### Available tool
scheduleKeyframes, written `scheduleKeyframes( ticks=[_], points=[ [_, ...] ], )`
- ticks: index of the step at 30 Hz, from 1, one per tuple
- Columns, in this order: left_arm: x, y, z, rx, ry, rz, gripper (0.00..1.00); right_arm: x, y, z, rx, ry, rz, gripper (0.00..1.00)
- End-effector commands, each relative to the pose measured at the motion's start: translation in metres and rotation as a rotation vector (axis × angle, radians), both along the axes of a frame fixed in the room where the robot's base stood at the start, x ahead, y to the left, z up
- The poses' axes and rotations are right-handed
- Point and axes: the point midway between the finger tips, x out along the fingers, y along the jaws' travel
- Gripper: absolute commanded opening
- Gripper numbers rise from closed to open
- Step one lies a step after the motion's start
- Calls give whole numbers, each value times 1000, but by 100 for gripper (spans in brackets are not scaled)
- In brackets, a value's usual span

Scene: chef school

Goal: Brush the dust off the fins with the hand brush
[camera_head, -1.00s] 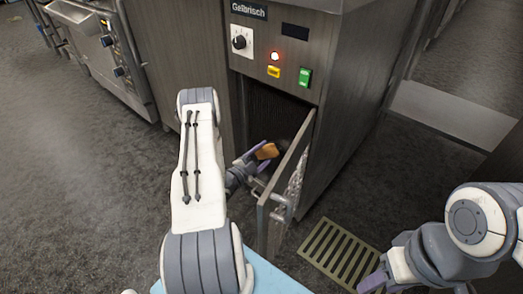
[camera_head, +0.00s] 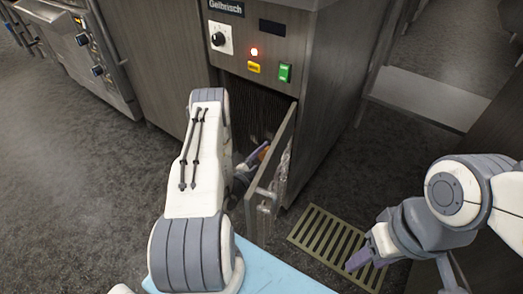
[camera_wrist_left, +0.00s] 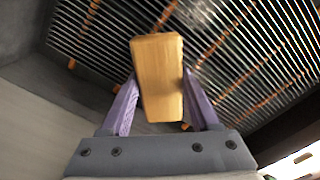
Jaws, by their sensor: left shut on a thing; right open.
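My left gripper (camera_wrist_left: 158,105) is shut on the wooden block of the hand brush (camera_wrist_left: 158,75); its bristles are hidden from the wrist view. Dark fins (camera_wrist_left: 240,50) with orange-brown bars across them fill the background beyond the brush. I cannot tell whether the brush touches them. In the head view, the left gripper (camera_head: 250,160) is partly hidden behind the open door, inside the lower opening of the cabinet, in front of the fins (camera_head: 258,105). My right gripper (camera_head: 362,258) is open and empty, low at the right above the floor grate.
The cabinet door (camera_head: 276,155) stands open just right of my left gripper. The cabinet front (camera_head: 285,40) has a knob, a lit lamp, and yellow and green switches. A floor grate (camera_head: 325,240) lies at right. An oven (camera_head: 75,50) stands at upper left.

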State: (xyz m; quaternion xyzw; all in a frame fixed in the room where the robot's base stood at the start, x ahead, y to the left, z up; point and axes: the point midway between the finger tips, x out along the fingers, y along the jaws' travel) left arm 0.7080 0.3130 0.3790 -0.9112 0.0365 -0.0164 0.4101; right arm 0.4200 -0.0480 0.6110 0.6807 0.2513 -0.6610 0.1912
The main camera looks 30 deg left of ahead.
Motion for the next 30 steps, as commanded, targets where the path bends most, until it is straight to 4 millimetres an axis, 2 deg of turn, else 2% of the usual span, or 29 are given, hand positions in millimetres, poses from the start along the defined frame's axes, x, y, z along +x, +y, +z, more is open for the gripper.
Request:
scheduleKeyframes(
  ticks=[5, 12, 16, 19, 20, 30],
  points=[
    [-1, -4, 1, 0, 0, 1, 18, 0, 0, 3, 0, 0, 0, 50],
    [2, -4, 18, 1, 0, 1, 18, 0, 0, 18, 0, 0, 0, 50],
    [3, -2, 20, 2, -2, 2, 18, 0, 0, 20, 0, 0, 0, 50],
    [4, 5, 20, 3, -5, 5, 18, 0, 0, 18, 0, 0, 0, 50],
    [4, 8, 20, 4, -6, 5, 10, 0, 0, 18, 0, 0, 0, 50],
    [4, 35, 20, 4, -4, 5, 10, 0, 0, 17, 0, 0, 0, 50]
  ],
)
